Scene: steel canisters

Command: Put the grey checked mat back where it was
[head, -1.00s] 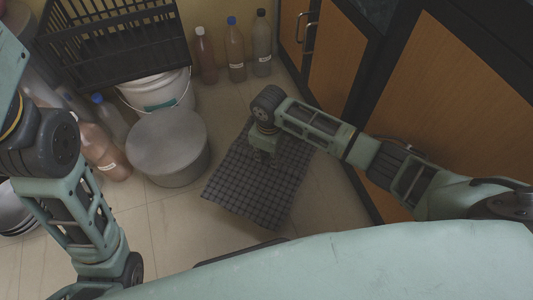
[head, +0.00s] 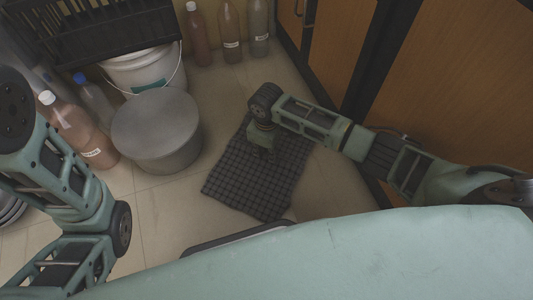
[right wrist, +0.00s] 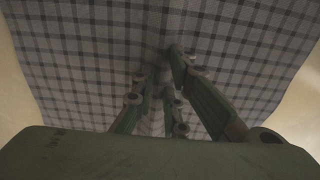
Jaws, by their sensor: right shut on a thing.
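The grey checked mat (head: 240,182) is spread out on or just above the tiled floor in the middle of the head view, to the right of a steel canister. My right gripper (head: 264,148) points down at the mat's upper middle and is shut on it. In the right wrist view the checked cloth (right wrist: 90,60) fills most of the picture, and the fingers (right wrist: 165,85) come together on it. Whether the mat touches the floor is unclear. My left arm shows at the left of the head view, but its gripper is out of the picture.
The round steel canister (head: 157,130) stands close to the mat's left. Behind it are a white bucket (head: 140,70), a black crate (head: 90,30) and several bottles (head: 230,30). Wooden cabinets (head: 440,80) bound the right side. Bare floor (head: 165,215) lies left of and below the mat.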

